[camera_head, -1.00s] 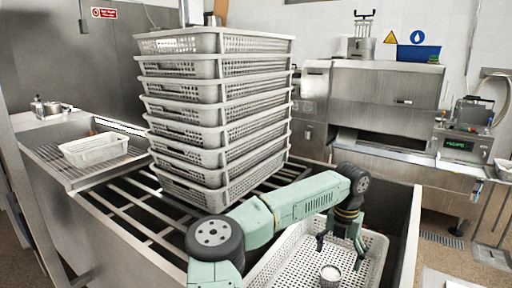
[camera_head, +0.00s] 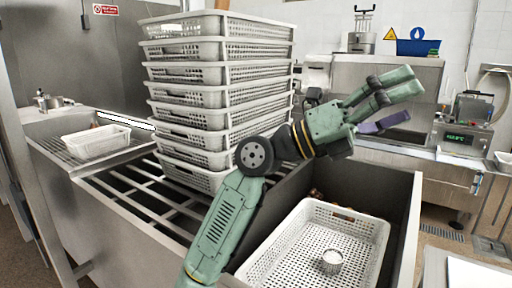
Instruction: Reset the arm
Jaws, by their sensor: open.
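My gripper (camera_head: 407,104) is at the end of my raised green arm, right of the basket stack. It points to the right, its parts spread apart, one green and one dark purplish. Nothing shows held in it. It is above and apart from the white perforated basket (camera_head: 283,232) in the metal sink at the lower right. A small white ribbed cup (camera_head: 331,262) stands upright in that basket. My arm crosses in front of the stack's lower right side and hides part of it.
A tall stack of grey-white perforated baskets (camera_head: 190,103) stands on the metal rack (camera_head: 135,205). A smaller white basket (camera_head: 95,142) sits on the left drainer. A steel machine with a blue bin (camera_head: 418,48) and a control box (camera_head: 462,138) stand behind. Air above the sink basket is clear.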

